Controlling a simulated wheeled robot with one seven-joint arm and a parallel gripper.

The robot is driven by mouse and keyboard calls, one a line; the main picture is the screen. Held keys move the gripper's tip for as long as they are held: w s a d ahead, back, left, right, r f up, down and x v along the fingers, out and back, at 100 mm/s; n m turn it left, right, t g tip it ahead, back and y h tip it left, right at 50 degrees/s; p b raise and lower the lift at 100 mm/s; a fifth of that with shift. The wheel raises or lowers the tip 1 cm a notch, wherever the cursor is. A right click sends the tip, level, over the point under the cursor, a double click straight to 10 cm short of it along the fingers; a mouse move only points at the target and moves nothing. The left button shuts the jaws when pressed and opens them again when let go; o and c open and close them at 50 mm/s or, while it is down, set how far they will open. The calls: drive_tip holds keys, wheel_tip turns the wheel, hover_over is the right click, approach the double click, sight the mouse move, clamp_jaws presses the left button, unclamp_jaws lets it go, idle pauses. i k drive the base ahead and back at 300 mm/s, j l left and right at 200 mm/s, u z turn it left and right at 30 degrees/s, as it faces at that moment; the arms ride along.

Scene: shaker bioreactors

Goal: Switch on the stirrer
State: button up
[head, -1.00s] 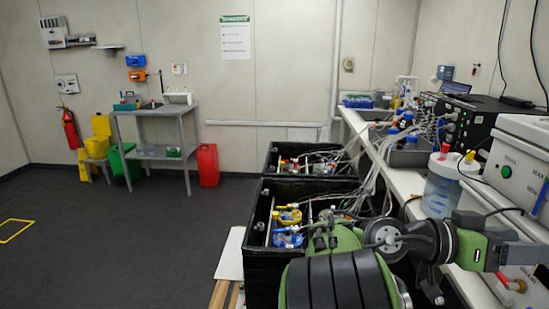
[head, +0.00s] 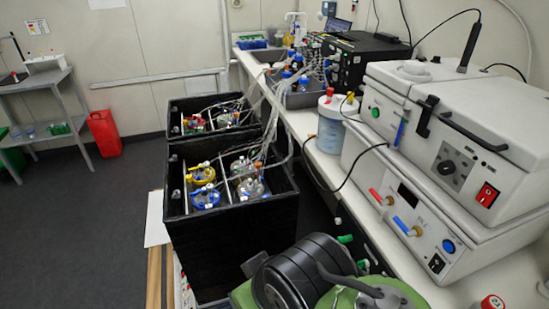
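No device in the head view is clearly labelled as the stirrer. I cannot tell the switches' positions. My gripper is out of view; only green and black parts of my arm show at the bottom.
Black shaker boxes (head: 232,245) with several vessels stand left of the bench. A black cable crosses the bench. The floor at left is open.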

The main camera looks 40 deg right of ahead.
sight(435, 265)
drive_tip(key=k+z, duration=0.1)
drive_tip(key=z, duration=2.55)
drive_tip(key=i+j, duration=0.1)
drive_tip(key=j, duration=0.2)
drive_tip(key=i+j+u, duration=0.1)
drive_tip(key=j, duration=0.2)
drive_tip(key=i+j, duration=0.1)
drive_tip(key=j, duration=0.2)
